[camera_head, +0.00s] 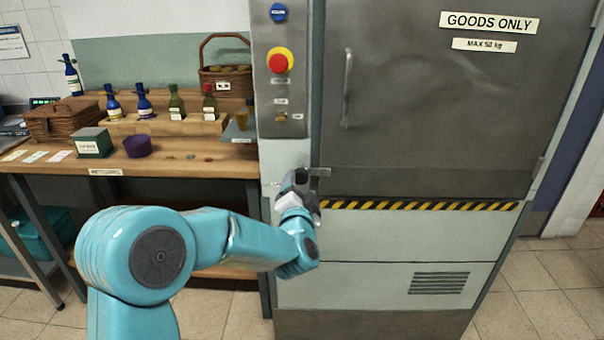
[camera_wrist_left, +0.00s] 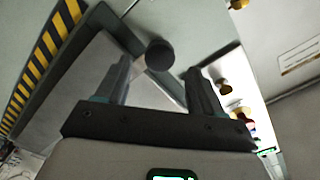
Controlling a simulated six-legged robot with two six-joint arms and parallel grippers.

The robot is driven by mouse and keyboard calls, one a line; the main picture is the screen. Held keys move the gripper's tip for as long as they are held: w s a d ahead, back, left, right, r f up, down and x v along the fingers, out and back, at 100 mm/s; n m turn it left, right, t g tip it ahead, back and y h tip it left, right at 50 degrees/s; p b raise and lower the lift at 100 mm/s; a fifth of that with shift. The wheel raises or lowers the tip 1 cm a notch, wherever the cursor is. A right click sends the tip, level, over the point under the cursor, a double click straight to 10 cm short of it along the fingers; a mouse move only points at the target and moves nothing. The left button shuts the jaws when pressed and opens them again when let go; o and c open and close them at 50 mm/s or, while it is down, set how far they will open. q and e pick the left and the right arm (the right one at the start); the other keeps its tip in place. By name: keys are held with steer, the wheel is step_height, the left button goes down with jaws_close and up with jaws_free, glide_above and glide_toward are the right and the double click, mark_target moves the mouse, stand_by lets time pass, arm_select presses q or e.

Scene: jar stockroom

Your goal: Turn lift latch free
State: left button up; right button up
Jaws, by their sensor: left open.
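The lift latch (camera_head: 319,172) is a small metal piece at the lower left corner of the grey lift door (camera_head: 420,110). My left gripper (camera_head: 299,178) is at the latch and hides part of it in the head view. In the left wrist view, my left gripper (camera_wrist_left: 158,68) is open, with its two dark fingers apart. A dark round knob (camera_wrist_left: 159,52), which seems to be part of the latch, shows between and just beyond the fingertips. I cannot tell whether the fingers touch it. My right gripper is not in view.
A control panel (camera_head: 269,115) with a red button (camera_head: 279,62) rises above my left gripper. A vertical door handle (camera_head: 347,90) is to the right. A yellow-black striped edge (camera_head: 420,205) runs below the door. A wooden bench (camera_head: 200,165) with bottles and baskets stands left.

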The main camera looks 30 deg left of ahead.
mark_target(301, 178)
arm_select(q)
steer(key=x, duration=0.7)
steer(key=shift+w, duration=0.25)
